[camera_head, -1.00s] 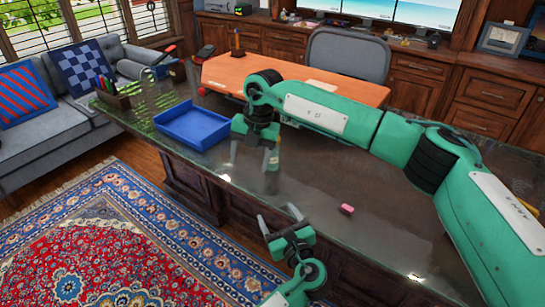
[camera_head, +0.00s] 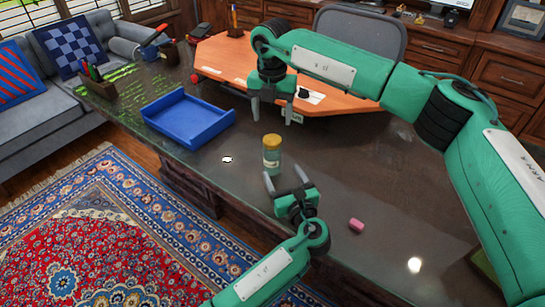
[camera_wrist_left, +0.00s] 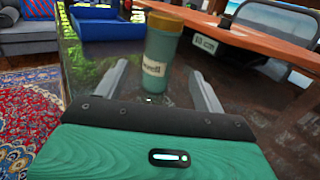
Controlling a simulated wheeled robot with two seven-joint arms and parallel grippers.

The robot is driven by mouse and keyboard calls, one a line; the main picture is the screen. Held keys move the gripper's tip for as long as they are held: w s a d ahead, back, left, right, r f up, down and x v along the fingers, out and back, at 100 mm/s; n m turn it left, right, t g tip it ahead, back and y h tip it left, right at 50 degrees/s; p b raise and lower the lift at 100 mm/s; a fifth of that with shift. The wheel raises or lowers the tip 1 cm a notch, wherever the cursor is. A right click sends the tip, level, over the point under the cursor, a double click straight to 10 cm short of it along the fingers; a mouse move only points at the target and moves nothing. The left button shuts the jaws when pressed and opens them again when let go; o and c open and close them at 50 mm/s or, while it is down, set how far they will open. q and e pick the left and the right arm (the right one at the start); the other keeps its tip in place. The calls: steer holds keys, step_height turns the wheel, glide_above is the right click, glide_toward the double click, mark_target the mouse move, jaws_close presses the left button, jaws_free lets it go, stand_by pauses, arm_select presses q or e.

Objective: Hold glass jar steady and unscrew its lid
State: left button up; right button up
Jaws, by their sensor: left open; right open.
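The glass jar (camera_head: 272,158) stands upright on the dark desk, with its yellow-gold lid (camera_head: 272,140) on top. My left gripper (camera_head: 286,178) is open and low over the desk, just on the near side of the jar. In the left wrist view the jar (camera_wrist_left: 155,65) stands between the lines of the two open fingers (camera_wrist_left: 158,85), towards their tips; I cannot tell whether they touch it. My right gripper (camera_head: 271,112) is open and empty, pointing down above and behind the jar, apart from the lid.
A blue tray (camera_head: 188,120) lies on the desk to the left of the jar. A pink block (camera_head: 356,225) lies to the right of my left gripper. A pen holder (camera_head: 97,84) stands at the far left. The desk right of the jar is mostly clear.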

mark_target(270, 150)
arm_select(q)
steer(key=x, duration=1.1)
steer(key=shift+w+a, duration=0.1)
steer(key=shift+w, duration=0.1)
arm_select(e)
steer(key=shift+w+f, duration=0.1)
arm_select(q)
jaws_close()
arm_select(e)
steer(key=m, duration=1)
steer(key=shift+m, duration=0.3)
steer(key=m, duration=0.3)
steer(key=shift+f, duration=4)
